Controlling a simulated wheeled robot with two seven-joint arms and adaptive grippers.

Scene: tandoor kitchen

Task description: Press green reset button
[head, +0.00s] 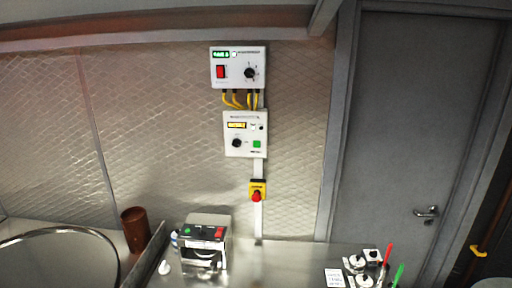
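A green square button (257,144) sits at the lower right of a white control panel (232,120) on the wall. A second, smaller green button (187,231) shows beside a red one (219,232) on a metal device on the counter. The labels are too small to read, so I cannot tell which green button is marked reset. Neither of my grippers is in view, and nothing covers the wall panel.
Above is a white box (238,77) with a red switch (220,72), joined by yellow cables. Below is a red emergency knob (257,196). The counter holds a brown cup (135,230), a large round rim (60,231) and small knobs (357,262). A grey door (415,120) stands right.

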